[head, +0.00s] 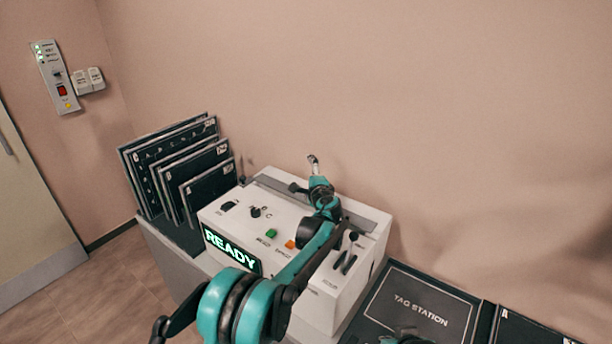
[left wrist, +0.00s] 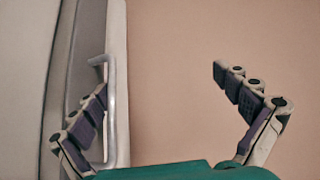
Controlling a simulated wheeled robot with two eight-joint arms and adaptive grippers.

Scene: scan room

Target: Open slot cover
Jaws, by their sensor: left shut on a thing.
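The slot cover (head: 369,219) is a grey strip along the back of the white machine's top. My left gripper (head: 308,176) is over this strip, and it hides the strip's middle. In the left wrist view, a pale bar handle (left wrist: 113,110) stands up from a grey panel at the left. One finger of my left gripper (left wrist: 163,85) lies at this handle, partly behind it. The other finger stands well to the right, in front of bare wall. My right gripper does not show.
The white machine (head: 315,285) shows READY and has green and orange buttons and small levers. Dark panels (head: 185,165) stand in a rack to its left. A dark TAG STATION mat (head: 420,300) lies to its right. The wall is close behind the machine.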

